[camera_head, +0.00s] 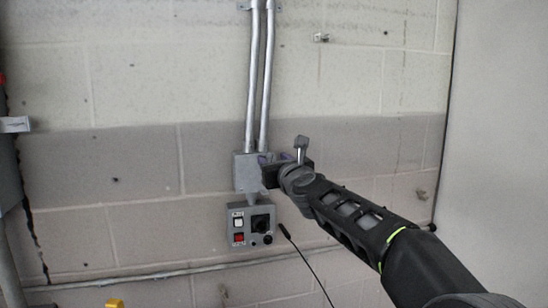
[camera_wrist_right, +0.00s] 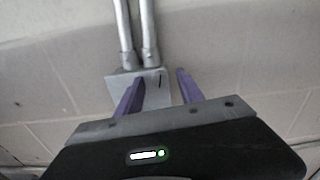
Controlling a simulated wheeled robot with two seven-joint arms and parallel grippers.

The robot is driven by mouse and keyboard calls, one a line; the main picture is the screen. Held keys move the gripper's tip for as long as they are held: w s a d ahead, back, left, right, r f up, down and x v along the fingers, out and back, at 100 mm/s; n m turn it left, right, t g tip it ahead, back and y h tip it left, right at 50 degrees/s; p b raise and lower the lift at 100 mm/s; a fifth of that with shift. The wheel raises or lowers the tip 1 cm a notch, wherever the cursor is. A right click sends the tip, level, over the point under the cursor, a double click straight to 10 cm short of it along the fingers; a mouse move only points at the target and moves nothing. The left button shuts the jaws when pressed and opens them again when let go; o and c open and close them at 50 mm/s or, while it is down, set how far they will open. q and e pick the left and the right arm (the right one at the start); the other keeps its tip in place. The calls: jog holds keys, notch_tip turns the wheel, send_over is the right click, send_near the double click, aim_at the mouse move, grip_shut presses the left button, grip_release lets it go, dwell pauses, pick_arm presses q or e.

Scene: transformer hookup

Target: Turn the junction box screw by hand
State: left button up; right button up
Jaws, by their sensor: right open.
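The grey junction box (camera_head: 244,172) is on the block wall, below two metal conduits. It also shows in the right wrist view (camera_wrist_right: 124,77). A small dark mark, perhaps the screw (camera_wrist_right: 159,79), shows on its upper right face in that view. My right gripper (camera_head: 264,158) is at the right side of the box in the head view. In the wrist view its two purple fingers (camera_wrist_right: 158,82) are apart with nothing between them, pointing at the box. Whether a finger touches the box cannot be told. My left gripper is not in view.
Two conduits (camera_head: 258,75) run up the wall from the box. A grey control box (camera_head: 251,226) with a white button, a red button and a black knob hangs just below. A thin horizontal pipe (camera_head: 150,275) crosses the lower wall. A pale panel (camera_head: 500,130) stands at right.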

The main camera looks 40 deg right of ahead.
jog(key=shift+w, duration=0.1)
grip_shut()
dwell(0.4)
